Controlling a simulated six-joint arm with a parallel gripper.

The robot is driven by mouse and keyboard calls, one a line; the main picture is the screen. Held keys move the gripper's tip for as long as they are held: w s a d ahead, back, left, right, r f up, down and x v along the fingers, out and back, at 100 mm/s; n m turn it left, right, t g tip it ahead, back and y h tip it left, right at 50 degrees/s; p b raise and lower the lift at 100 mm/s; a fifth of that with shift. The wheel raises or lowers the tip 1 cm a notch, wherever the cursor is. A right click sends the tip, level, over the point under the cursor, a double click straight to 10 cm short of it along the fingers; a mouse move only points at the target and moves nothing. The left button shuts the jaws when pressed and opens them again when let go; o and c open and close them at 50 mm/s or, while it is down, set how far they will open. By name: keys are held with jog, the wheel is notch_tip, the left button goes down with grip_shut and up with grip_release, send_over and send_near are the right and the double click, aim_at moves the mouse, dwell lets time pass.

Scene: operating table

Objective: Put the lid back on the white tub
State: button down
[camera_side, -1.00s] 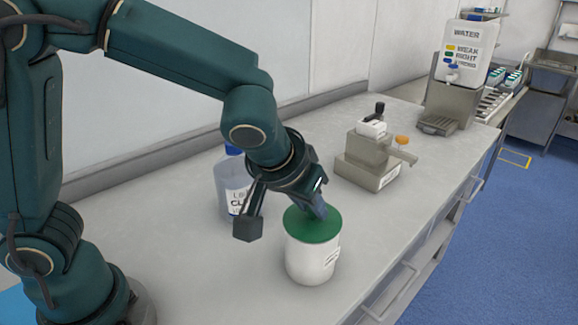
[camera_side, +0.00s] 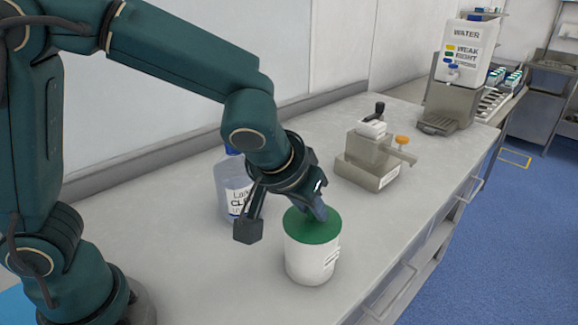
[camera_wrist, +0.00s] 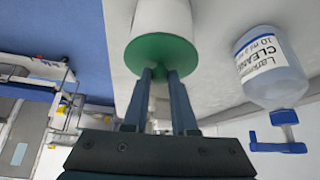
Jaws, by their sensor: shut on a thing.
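The white tub (camera_side: 311,262) stands upright on the counter, with a printed label on its side. The green lid (camera_side: 325,232) sits on top of the tub, level as far as I can tell. My gripper (camera_side: 319,214) reaches down to the middle of the lid and is shut on it. In the wrist view my two fingers (camera_wrist: 160,74) meet the green lid (camera_wrist: 150,50) near its centre, where they hide the part they grip. The tub (camera_wrist: 163,15) shows beyond the lid in that view.
A cleaner bottle (camera_side: 231,187) with a blue top stands left of the tub, behind my gripper; it also shows in the wrist view (camera_wrist: 272,75). A metal device (camera_side: 372,158) stands behind to the right. A water dispenser (camera_side: 462,60) is farther back. The counter's front edge is right of the tub.

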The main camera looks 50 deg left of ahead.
dwell(0.3)
jog(key=shift+c, duration=0.8)
grip_release()
jog(key=shift+r, duration=0.15)
jog(key=shift+r, duration=3.4)
grip_shut()
jog(key=shift+f, duration=0.45)
